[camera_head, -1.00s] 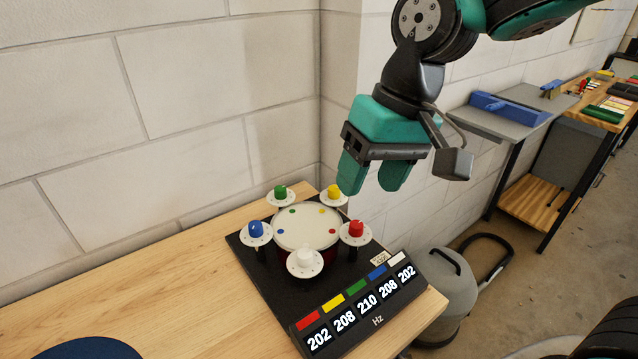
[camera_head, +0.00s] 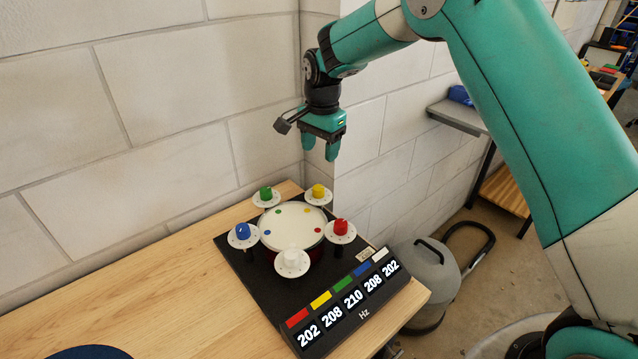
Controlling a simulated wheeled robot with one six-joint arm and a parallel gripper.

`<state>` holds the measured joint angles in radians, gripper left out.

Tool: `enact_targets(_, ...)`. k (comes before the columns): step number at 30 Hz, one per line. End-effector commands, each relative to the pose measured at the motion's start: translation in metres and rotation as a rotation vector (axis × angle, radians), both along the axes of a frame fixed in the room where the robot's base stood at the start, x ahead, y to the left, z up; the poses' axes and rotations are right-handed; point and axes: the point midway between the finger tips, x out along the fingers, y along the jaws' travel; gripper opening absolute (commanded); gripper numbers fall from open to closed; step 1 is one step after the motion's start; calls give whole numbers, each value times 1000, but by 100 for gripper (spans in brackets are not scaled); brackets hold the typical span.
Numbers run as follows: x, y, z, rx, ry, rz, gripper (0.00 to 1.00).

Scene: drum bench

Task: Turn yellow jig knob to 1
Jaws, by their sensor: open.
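The yellow knob (camera_head: 318,191) stands on a white dial at the back right of the black drum jig (camera_head: 262,300). The mark it points at is too small to read. My gripper (camera_head: 320,152) hangs above and slightly behind the yellow knob, fingers down. It is open and empty, and apart from the knob. The jig's display (camera_head: 352,300) reads 202, 208, 210, 208, 202 Hz under red, yellow, green, blue and white tabs; the yellow one reads 208.
A green knob (camera_head: 265,193), blue knob (camera_head: 242,231), white knob (camera_head: 291,259) and red knob (camera_head: 341,227) ring the drum (camera_head: 292,229). Block walls (camera_head: 150,110) stand close behind. A grey canister (camera_head: 424,281) stands right of the wooden bench (camera_head: 160,290).

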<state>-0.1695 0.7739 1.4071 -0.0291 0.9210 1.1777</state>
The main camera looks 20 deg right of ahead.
Motion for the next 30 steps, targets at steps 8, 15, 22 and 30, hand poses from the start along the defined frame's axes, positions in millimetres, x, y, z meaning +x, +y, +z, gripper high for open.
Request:
enact_targets(8, 1, 1, -62, -1, 4, 1, 58)
enact_targets(15, 3, 3, -103, 0, 1, 2, 58)
enact_targets(22, 4, 3, -117, 0, -2, 2, 58)
enact_targets(30, 4, 3, -118, 1, -2, 2, 51)
